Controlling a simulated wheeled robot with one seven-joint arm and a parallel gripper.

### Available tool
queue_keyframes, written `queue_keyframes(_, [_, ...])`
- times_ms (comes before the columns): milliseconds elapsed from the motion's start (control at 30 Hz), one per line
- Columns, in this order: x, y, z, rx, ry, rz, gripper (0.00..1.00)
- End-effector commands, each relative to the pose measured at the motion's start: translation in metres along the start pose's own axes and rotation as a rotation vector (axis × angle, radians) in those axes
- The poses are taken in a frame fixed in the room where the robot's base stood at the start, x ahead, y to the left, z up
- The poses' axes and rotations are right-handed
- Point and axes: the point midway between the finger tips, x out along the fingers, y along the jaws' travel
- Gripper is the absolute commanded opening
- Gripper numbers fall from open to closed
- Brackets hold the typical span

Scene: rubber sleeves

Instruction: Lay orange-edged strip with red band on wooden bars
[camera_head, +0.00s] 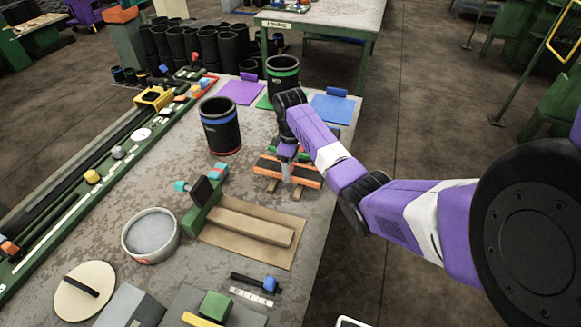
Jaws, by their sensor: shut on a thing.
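A dark strip with an orange edge (307,180) lies across or just above the light wooden bars (272,185) at the right side of the table. My gripper (286,172) comes down from above and is shut on the strip, left of its middle. The fingers hide part of the strip, and I cannot make out a red band on it. The bars' ends stick out in front of the strip. I cannot tell whether the strip touches the bars.
A green-edged strip (313,159) lies just behind. A black sleeve with a blue band (221,130) stands left, and a green-banded sleeve (283,75) stands behind. A wooden block on brown board (245,226) lies in front. The table's right edge is close.

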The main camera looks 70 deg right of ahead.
Motion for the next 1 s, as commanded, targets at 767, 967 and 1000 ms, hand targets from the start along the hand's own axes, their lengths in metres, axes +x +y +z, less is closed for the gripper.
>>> queue_keyframes(767, [0.010, 0.000, 0.000, 0.000, 0.000, 0.000, 0.15])
queue_keyframes(967, [0.011, 0.000, 0.000, 0.000, 0.000, 0.000, 0.82])
queue_keyframes(1000, [0.011, 0.000, 0.000, 0.000, 0.000, 0.000, 0.88])
